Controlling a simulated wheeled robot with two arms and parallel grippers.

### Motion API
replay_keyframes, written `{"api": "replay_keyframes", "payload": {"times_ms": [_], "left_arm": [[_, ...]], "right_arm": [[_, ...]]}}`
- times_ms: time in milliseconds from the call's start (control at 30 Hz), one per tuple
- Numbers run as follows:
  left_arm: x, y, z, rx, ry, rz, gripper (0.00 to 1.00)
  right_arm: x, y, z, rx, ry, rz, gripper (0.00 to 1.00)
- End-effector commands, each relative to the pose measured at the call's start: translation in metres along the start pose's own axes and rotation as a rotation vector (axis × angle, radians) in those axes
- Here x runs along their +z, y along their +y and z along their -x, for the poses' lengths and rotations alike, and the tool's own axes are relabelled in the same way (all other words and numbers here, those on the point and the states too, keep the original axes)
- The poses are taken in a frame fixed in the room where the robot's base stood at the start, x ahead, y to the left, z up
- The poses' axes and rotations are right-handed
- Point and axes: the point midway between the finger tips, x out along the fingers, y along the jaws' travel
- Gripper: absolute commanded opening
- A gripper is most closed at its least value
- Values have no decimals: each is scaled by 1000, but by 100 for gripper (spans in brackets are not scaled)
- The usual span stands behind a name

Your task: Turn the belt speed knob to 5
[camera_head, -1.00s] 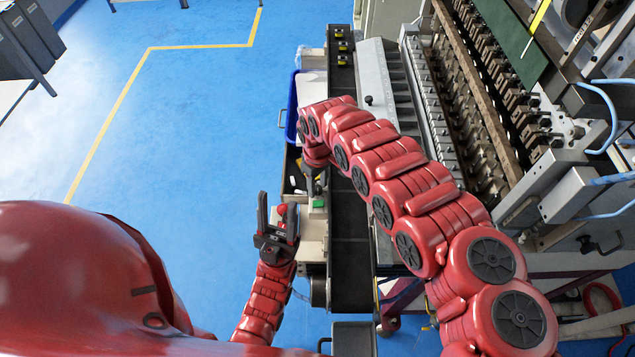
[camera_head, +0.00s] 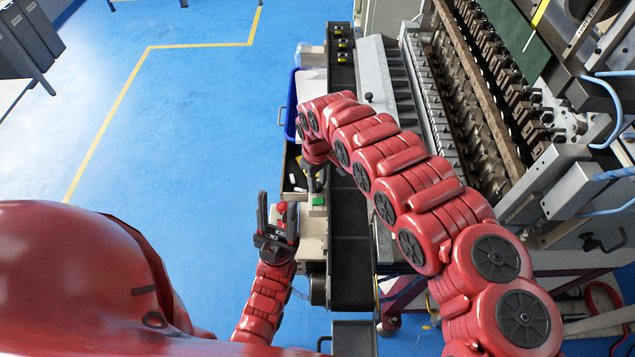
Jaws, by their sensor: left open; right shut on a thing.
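The belt speed knob is hidden; its numbers cannot be read from here. My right gripper (camera_head: 314,183) reaches down from my red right arm to the control box (camera_head: 313,222) beside the conveyor. It is shut at the box's far end, just beyond a green button (camera_head: 318,201), where the knob is covered by the jaws and wrist. My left gripper (camera_head: 277,212) is open and empty, with its fingers pointing up the picture. A red button (camera_head: 282,206) shows between its fingers, at the box's left side.
A dark conveyor belt (camera_head: 350,255) runs along the box's right side, with small yellow-and-black parts (camera_head: 342,44) at its far end. A blue bin (camera_head: 291,110) stands on the left. The coil winder (camera_head: 480,100) fills the right. Blue floor is open at left.

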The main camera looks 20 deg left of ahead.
Motion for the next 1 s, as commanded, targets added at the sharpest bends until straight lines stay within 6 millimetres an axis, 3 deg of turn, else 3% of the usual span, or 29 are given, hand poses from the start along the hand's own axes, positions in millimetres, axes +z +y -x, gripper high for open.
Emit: {"api": "replay_keyframes", "payload": {"times_ms": [67, 100, 133, 567, 767, 1000], "left_arm": [[0, 0, 0, 0, 0, 0, 50], [0, 0, 0, 0, 0, 0, 50], [0, 0, 0, 0, 0, 0, 50], [0, 0, 2, 0, 0, 0, 50], [2, 1, 12, 0, 0, 0, 50], [5, 2, 30, 0, 0, 0, 50]], "right_arm": [[0, 0, 1, 0, 1, 0, 0], [0, 0, 1, 0, 0, 0, 40], [0, 0, 1, 0, 1, 0, 45], [0, 1, 6, 0, 1, 0, 45], [0, 3, 32, 5, 3, -1, 45], [-1, 2, 83, 6, 3, 0, 45]]}}
